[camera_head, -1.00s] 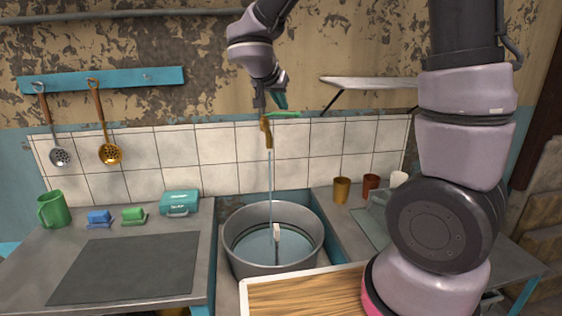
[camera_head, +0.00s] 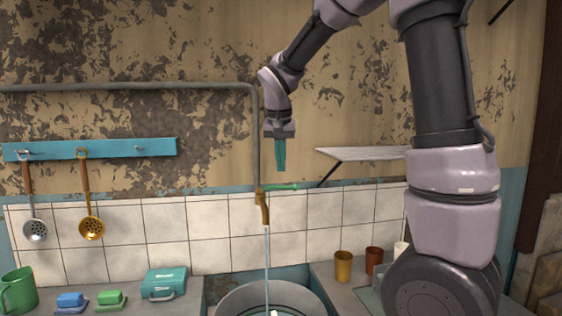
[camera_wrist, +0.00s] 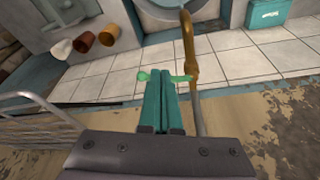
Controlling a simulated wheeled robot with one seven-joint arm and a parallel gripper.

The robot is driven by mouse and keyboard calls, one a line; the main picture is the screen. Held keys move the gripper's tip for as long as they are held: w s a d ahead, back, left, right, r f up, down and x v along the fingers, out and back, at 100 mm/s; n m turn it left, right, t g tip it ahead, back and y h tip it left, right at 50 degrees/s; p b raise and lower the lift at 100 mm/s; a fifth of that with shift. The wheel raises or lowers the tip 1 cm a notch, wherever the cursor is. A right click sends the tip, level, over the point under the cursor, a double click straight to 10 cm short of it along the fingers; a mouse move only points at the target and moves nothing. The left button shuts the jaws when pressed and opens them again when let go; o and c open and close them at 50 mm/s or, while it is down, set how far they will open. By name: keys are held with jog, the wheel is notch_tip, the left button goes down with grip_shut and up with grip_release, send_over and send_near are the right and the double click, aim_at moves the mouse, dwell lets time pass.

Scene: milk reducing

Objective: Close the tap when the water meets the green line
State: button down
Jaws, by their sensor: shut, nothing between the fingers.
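The brass tap (camera_head: 262,205) is on the tiled wall, with its green handle (camera_head: 283,186) pointing right. A thin stream of water (camera_head: 267,255) runs from the spout into the large grey metal pot (camera_head: 228,303), which is cut off by the bottom edge. In the wrist view, my fingers (camera_wrist: 163,76) overlap the middle of the green handle (camera_wrist: 146,75), beside the tap (camera_wrist: 189,50); contact cannot be told.
A grey pipe (camera_head: 255,130) rises behind the tap, left of my gripper. A small shelf (camera_head: 362,153) juts from the wall at the right. Cups (camera_head: 343,266) stand right of the pot; a teal box (camera_head: 164,283) stands left. Ladles (camera_head: 91,227) hang at the left.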

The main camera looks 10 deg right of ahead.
aim_at(277, 188)
jog(key=w+d+f, duration=0.2)
jog(key=w+f, duration=0.3)
jog(key=f, duration=0.2)
jog(key=shift+w, duration=0.3)
jog(key=w+n, duration=0.1)
jog(key=w+d+n+y, duration=0.1)
jog(key=n, duration=0.1)
jog(key=shift+w+d+f, duration=0.1)
jog(key=shift+w+d, duration=0.1)
jog(key=shift+w, duration=0.15)
jog(key=shift+s, duration=0.1)
